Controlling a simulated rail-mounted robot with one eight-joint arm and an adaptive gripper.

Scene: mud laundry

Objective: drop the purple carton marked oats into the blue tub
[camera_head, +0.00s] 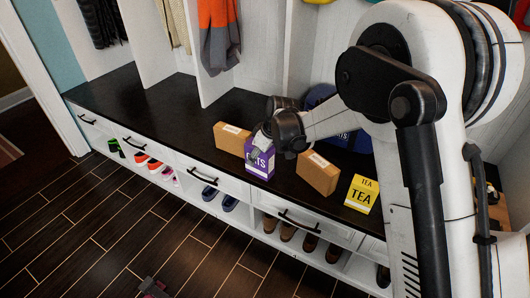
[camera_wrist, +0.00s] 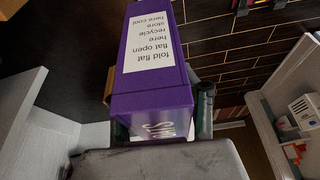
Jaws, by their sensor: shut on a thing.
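The purple carton (camera_head: 260,163), with part of its white OATS lettering showing, is upright near the front edge of the dark bench. My gripper (camera_head: 261,139) is shut on its upper part from above. In the wrist view the carton (camera_wrist: 150,99) lies between my fingers, with a white label of printed lines on one face. I cannot tell whether its base touches the bench. A blue tub (camera_head: 363,143) stands behind and to the right of the carton, mostly hidden by my arm; its inside is not clearly visible.
Brown boxes stand left (camera_head: 229,138) and right (camera_head: 318,174) of the carton. A yellow TEA carton (camera_head: 362,194) stands farther right, near the edge. The bench (camera_head: 130,100) is clear on the left. Shoes fill the cubbies below; clothes hang above.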

